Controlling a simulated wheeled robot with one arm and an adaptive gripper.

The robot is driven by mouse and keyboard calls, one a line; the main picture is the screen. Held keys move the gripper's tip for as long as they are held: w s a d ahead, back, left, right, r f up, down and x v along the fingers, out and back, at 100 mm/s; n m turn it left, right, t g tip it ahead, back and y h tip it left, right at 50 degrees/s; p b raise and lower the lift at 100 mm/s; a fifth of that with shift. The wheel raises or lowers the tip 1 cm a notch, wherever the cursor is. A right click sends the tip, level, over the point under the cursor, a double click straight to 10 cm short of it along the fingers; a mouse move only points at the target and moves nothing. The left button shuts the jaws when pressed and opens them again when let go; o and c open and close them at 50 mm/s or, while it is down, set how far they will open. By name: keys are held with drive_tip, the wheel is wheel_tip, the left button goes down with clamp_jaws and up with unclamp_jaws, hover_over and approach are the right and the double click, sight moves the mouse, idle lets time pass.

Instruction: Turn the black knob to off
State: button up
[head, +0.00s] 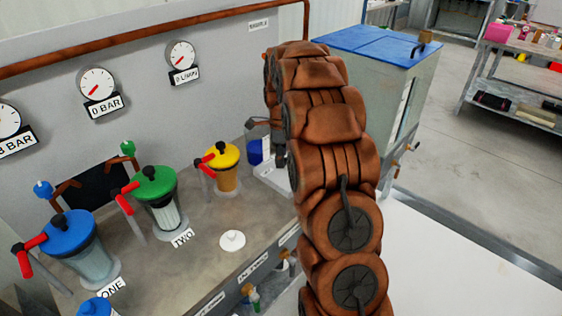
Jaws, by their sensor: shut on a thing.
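My brown padded arm reaches from the bottom right up to the back of the bench. My gripper (279,148) shows only in small part as a dark grey shape left of the arm, pointing down beside a blue panel. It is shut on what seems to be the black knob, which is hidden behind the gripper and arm. The knob's position cannot be read from here.
Blue (70,232), green (154,184) and yellow (222,155) lidded canisters with red-handled valves stand on the bench to the left. A white disc (232,241) lies near its front. A blue-topped cabinet (372,46) stands behind the arm. Open floor lies right.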

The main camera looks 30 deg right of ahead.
drive_tip(key=n+b, duration=0.2)
drive_tip(key=n, duration=0.2)
drive_tip(key=shift+f+n, duration=0.1)
drive_tip(key=shift+n, duration=0.2)
drive_tip(key=n+b, duration=0.1)
drive_tip(key=n, duration=0.4)
drive_tip(key=shift+b, duration=0.35)
drive_tip(key=n+b, duration=0.1)
drive_tip(key=n, duration=0.8)
drive_tip(key=shift+n, duration=0.3)
drive_tip(key=n, duration=0.9)
drive_tip(key=n+p, duration=0.1)
drive_tip(key=n, duration=0.3)
drive_tip(key=shift+n, duration=0.3)
drive_tip(key=n+p, duration=0.1)
drive_tip(key=n, duration=0.3)
drive_tip(key=shift+n, duration=0.4)
